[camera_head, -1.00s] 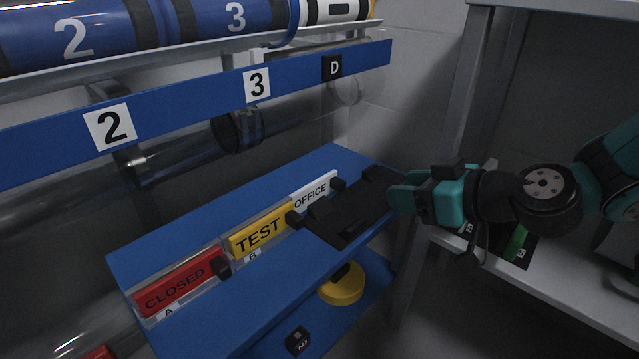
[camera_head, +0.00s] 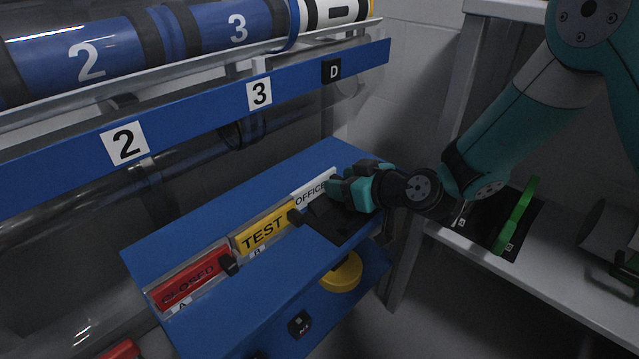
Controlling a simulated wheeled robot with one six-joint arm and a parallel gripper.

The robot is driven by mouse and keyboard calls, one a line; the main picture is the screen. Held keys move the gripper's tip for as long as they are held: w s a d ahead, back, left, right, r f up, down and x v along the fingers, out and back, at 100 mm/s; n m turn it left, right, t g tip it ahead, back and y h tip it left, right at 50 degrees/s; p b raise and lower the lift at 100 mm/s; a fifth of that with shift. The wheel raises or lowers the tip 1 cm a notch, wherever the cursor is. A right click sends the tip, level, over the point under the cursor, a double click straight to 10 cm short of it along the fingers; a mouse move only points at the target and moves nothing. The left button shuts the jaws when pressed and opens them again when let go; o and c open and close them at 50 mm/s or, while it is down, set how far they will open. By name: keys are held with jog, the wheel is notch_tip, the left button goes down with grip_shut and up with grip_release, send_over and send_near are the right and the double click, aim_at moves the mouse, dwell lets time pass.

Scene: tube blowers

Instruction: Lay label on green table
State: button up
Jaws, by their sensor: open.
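Three labels stand in holders on a blue table: a red CLOSED label (camera_head: 187,280), a yellow TEST label (camera_head: 263,233) and a white OFFICE label (camera_head: 311,189). My gripper (camera_head: 336,188) is open at the right end of the OFFICE label, and its teal fingers cover that end. I cannot tell whether the fingers touch the label. No green table is clearly in view; a green piece (camera_head: 519,216) stands on a black mat on the shelf at right.
The blue table (camera_head: 215,213) has black knobs and a dark plate (camera_head: 330,222) under my gripper. A yellow round knob (camera_head: 343,273) is below. Blue tubes (camera_head: 95,55) and a numbered blue rail (camera_head: 195,118) run above. The grey shelf (camera_head: 575,275) is at right.

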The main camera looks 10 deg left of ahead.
jog(key=shift+c, duration=0.2)
grip_shut()
jog(key=shift+r, duration=0.1)
